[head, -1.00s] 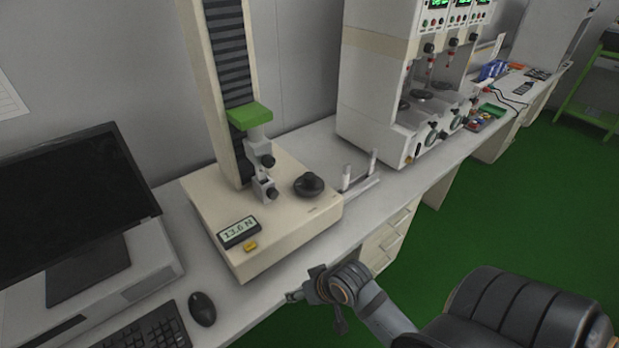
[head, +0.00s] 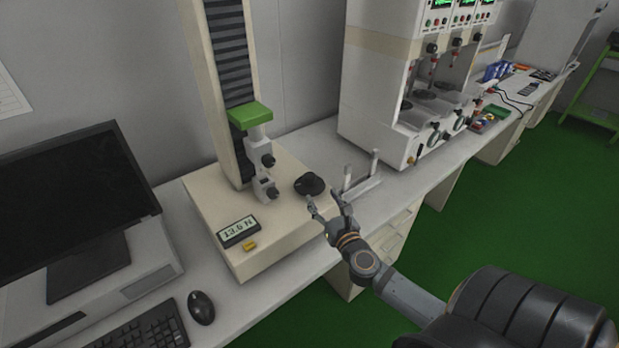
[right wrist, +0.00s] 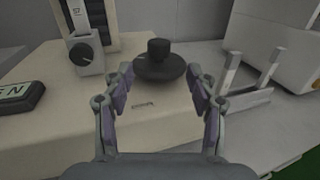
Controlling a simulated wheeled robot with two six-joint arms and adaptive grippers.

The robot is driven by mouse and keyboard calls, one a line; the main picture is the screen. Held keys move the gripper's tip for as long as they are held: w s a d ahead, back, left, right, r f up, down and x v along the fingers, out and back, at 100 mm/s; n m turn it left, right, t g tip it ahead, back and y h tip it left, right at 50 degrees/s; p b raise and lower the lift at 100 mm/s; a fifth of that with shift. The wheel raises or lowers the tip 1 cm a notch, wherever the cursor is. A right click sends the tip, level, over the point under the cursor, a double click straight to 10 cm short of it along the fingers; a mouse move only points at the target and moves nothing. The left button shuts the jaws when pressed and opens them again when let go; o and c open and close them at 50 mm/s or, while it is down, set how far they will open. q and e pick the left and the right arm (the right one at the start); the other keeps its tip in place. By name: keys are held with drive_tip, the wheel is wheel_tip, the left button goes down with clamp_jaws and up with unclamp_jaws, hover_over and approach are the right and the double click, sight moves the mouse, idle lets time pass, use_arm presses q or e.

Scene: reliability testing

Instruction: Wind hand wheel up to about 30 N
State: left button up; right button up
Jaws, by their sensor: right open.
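The black hand wheel (head: 309,184) with its raised knob lies flat on top of the beige base of the force tester (head: 284,235). In the right wrist view the hand wheel (right wrist: 160,68) sits straight ahead, just beyond the fingertips. My right gripper (head: 325,199) is open and empty, its fingers spread just in front of the wheel, with no clear grip on it. The display (head: 239,232) on the base appears upside down; it shows an N and digits I cannot read surely. My left gripper is not in view.
The tester's column with a green bracket (head: 250,115) and grey clamps (head: 264,170) stands left of the wheel. A small two-post stand (head: 361,178) is close on the right. A monitor (head: 70,210), keyboard and mouse (head: 201,307) are at left.

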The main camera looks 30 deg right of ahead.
sight(312, 181)
drive_tip(key=p+x, duration=0.1)
drive_tip(key=x, duration=0.9)
drive_tip(key=shift+w+p, duration=0.2)
drive_tip(key=shift+p, duration=0.1)
drive_tip(key=c, duration=1.2)
